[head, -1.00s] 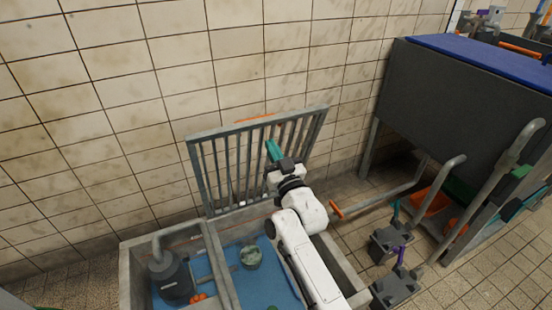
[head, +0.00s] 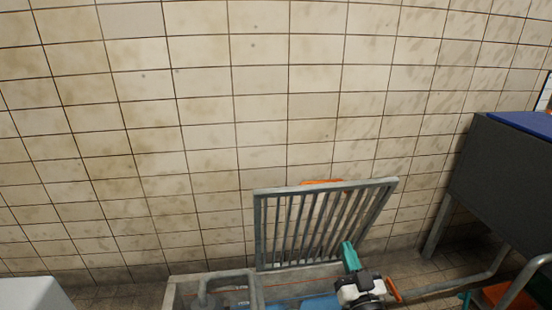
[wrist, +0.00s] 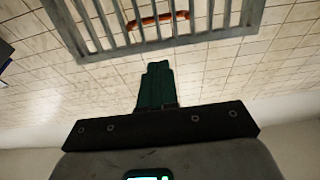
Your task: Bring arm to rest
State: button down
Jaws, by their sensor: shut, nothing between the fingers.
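My gripper (head: 347,250) shows at the lower right of the head view, its green fingers pointing up in front of the raised grate. In the wrist view my gripper (wrist: 156,66) is at the centre, its green fingers closed together with nothing between them. The white end of my arm shows below it in the head view; the rest is cut off by the bottom edge.
A grey barred grate (head: 262,225) stands raised at the back of a stone basin (head: 172,297), close to my gripper. An orange handle (wrist: 158,20) is on the grate. A dark bench (head: 500,180) stands right. The tiled wall (head: 200,120) is behind.

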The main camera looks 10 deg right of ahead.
jog(key=s+f+n+g+y, duration=0.1)
jog(key=s+f+g, duration=0.8)
jog(key=s+f, duration=0.3)
jog(key=s+d+f+m+g+h, duration=0.15)
jog(key=s+g, duration=0.45)
jog(key=s, duration=0.7)
jog(key=s+d+f+g, duration=0.25)
jog(key=s+g, duration=0.25)
jog(key=s, duration=0.8)
notch_tip(320, 180, up, 17)
jog(key=p, duration=1.7)
jog(key=shift+a+p, duration=0.3)
jog(key=shift+a, duration=0.15)
jog(key=shift+s, duration=0.1)
